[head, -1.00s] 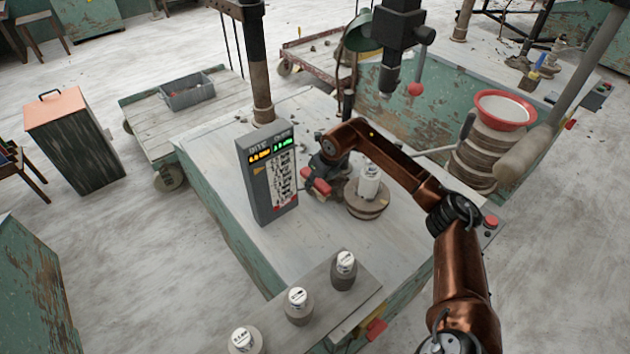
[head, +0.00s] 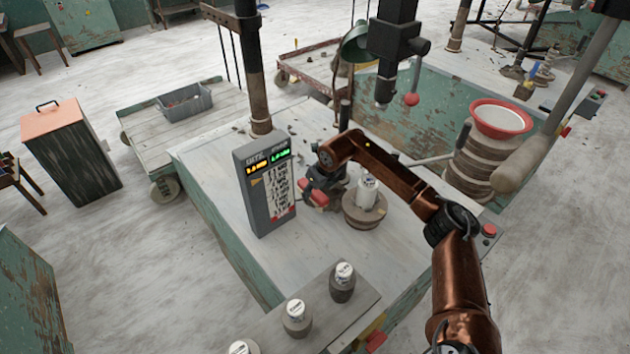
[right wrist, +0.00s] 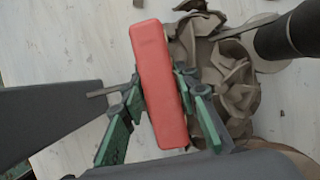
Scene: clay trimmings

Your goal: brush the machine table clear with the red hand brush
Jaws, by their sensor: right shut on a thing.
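The machine table (head: 330,245) is a pale, worn surface in the middle of the head view. My right gripper (head: 320,187) is low over it, between a grey display box and a round stand. It is shut on the red hand brush (head: 316,199). In the right wrist view the brush (right wrist: 160,85) shows as a red block between the green fingers; its bristles are hidden. Grey-brown clay trimmings (right wrist: 235,85) lie in a heap just right of the brush. Whether the brush touches them or the table I cannot tell. My left gripper is not in view.
The grey display box (head: 262,195) stands close left of my gripper. The round stand (head: 362,211) with a pale bottle (head: 368,190) is close right. Several grey bottles line the front board (head: 318,318). A dark post (head: 257,75) rises at the back; a drill-like head (head: 392,40) hangs above.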

